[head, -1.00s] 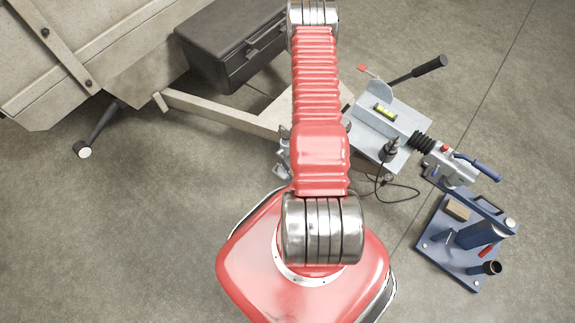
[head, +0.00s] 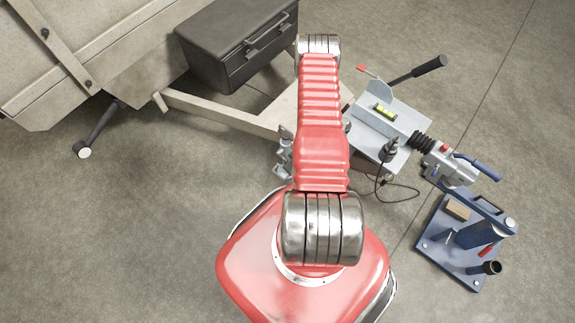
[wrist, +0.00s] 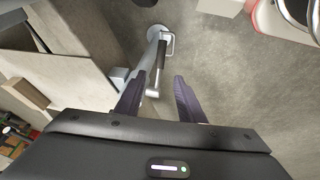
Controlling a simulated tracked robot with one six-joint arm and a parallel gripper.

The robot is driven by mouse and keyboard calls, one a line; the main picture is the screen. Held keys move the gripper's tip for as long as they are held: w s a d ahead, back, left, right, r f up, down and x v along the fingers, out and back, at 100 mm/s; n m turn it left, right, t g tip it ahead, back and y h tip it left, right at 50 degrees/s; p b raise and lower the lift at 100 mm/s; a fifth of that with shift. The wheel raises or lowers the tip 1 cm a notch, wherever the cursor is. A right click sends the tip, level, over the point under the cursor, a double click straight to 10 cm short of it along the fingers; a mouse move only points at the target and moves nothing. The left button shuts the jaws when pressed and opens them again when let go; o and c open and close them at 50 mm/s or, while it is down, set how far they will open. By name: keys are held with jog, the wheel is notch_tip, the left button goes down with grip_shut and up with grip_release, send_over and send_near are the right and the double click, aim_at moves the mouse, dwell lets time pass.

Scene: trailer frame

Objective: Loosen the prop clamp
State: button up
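In the wrist view a grey metal prop tube (wrist: 141,62) slants up to a round foot on the floor. At its upper part sit a bent metal loop (wrist: 168,41) and a lever with a dark grip (wrist: 161,55) and pale rod end (wrist: 152,93); I take these as the prop clamp. My gripper (wrist: 157,80) is open, with a dark finger on each side of the lever's rod end. I see no contact, and depth is hard to judge. In the head view metal clamp parts (head: 284,158) show beside my arm, which hides my gripper.
The trailer frame beam (head: 215,109) runs close to my arm. A black toolbox (head: 235,50) stands behind. At right are the hitch (head: 447,163) with a blue handle and a blue tool stand (head: 450,252).

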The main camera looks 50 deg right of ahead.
jog(key=shift+f, duration=0.1)
jog(key=shift+x, duration=6.85)
jog(key=shift+c, duration=0.5)
grip_shut()
